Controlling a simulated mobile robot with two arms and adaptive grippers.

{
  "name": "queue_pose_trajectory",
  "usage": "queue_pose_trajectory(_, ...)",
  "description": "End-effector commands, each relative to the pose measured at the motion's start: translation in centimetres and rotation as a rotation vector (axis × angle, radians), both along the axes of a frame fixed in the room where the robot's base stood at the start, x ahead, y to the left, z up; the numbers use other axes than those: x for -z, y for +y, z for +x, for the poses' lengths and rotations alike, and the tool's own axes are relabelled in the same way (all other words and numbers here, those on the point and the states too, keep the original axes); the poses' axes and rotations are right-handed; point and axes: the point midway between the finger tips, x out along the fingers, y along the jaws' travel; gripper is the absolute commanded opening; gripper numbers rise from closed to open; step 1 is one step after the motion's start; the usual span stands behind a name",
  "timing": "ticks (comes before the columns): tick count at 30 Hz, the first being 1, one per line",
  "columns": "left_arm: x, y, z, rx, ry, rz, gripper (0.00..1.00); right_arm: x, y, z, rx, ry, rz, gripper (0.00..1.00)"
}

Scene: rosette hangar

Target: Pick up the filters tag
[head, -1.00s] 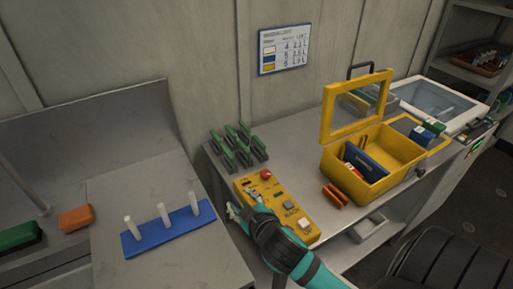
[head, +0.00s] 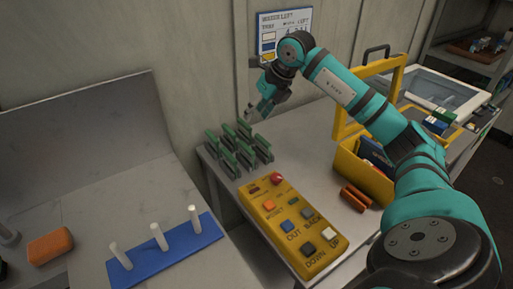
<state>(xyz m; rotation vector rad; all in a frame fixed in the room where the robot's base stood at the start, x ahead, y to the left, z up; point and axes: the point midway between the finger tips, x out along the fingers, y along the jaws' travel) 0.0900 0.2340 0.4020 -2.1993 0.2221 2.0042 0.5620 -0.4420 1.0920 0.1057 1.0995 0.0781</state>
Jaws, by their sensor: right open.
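I cannot make out a tag marked filters in the head view. Several upright green pieces (head: 246,156) stand in dark holders at the back left of the grey bench; no writing on them is readable. My right gripper (head: 258,113) is open and empty, in front of the wall, above and behind the green pieces. Blue and white items show inside that box. My left gripper is not in view.
A yellow control panel (head: 268,214) with buttons lies at the bench front. Orange pieces (head: 355,197) lie beside the box. On the left bench are a blue base (head: 150,268) with three white pegs and an orange block (head: 50,246). A list board (head: 297,20) hangs on the wall.

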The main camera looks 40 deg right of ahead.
Motion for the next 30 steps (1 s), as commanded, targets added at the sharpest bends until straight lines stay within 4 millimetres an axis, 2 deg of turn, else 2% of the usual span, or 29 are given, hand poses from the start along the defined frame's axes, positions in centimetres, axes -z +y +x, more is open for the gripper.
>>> queue_pose_trajectory(1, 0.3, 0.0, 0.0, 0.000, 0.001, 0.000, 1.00, -0.5, -2.2, -0.8, 0.045, 0.028, -0.050, 0.42)
queue_pose_trajectory(3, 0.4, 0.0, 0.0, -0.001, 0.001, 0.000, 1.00, -0.9, -4.1, -1.6, 0.089, 0.062, -0.092, 0.42)
queue_pose_trajectory(6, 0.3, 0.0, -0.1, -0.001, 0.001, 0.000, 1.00, -0.6, -5.3, -2.0, 0.117, 0.088, -0.119, 0.42)
queue_pose_trajectory(8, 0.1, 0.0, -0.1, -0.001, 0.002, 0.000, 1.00, 0.1, -5.5, -1.8, 0.121, 0.093, -0.121, 0.42)
queue_pose_trajectory(21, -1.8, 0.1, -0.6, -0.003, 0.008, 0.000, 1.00, 8.4, -5.7, 1.5, 0.118, 0.091, -0.117, 0.42)
queue_pose_trajectory(30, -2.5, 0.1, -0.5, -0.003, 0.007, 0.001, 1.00, 10.7, -5.8, 2.3, 0.116, 0.091, -0.118, 0.42)
